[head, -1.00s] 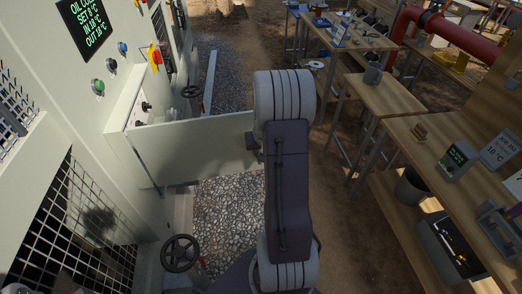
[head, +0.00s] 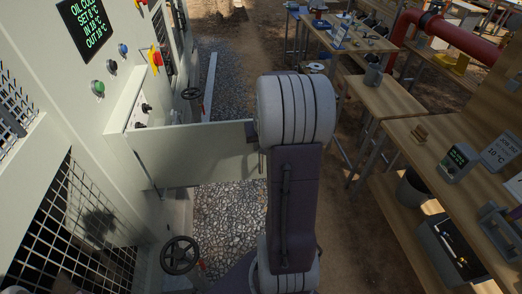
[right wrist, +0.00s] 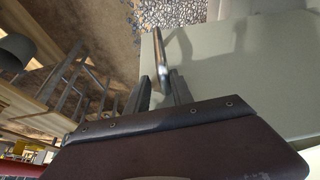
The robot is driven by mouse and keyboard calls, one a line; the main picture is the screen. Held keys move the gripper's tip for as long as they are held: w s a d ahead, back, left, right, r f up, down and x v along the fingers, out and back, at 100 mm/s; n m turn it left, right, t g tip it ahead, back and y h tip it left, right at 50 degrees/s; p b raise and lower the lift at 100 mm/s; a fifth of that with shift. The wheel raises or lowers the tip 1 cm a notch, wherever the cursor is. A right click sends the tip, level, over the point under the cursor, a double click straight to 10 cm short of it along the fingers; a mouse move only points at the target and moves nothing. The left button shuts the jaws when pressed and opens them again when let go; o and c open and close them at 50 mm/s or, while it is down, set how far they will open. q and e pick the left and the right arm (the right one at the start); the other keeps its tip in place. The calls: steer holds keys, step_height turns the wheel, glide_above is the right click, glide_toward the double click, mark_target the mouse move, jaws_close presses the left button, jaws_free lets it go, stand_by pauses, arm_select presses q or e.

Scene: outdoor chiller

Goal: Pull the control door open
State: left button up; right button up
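The control door (head: 195,152) is a pale flat panel standing far out from the chiller's side, open at a wide angle. In the right wrist view it is the pale surface (right wrist: 235,75) on the right. Its grey bar handle (right wrist: 160,50) runs down between the fingers of my right gripper (right wrist: 160,77). The fingers stand apart on either side of the handle, with a gap visible at the left finger. In the head view my right arm hides most of this gripper by the door's outer edge. My left gripper is not in view.
The chiller's control recess (head: 142,108) is exposed behind the door. A black handwheel (head: 180,254) sits low in front of the door, another (head: 192,93) beyond it. Wooden benches (head: 385,98) with tools stand at the right. Gravel (head: 228,215) lies below the door.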

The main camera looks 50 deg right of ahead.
steer(key=shift+v, duration=0.85)
steer(key=shift+d, duration=0.15)
steer(key=shift+a+r+p, duration=0.15)
steer(key=shift+r+p, duration=0.3)
steer(key=shift+r, duration=0.1)
steer(key=shift+a+r+p, duration=0.15)
steer(key=shift+r+p, duration=0.3)
steer(key=shift+r, duration=0.05)
steer(key=shift+p+v, duration=0.55)
steer(key=shift+v, duration=0.2)
steer(key=s+a+r+p, duration=0.1)
steer(key=a+r+p, duration=0.3)
steer(key=r+p, duration=0.3)
steer(key=shift+r+p, duration=0.4)
steer(key=shift+r, duration=0.7)
steer(key=shift+a, duration=0.1)
steer(key=shift+s, duration=0.1)
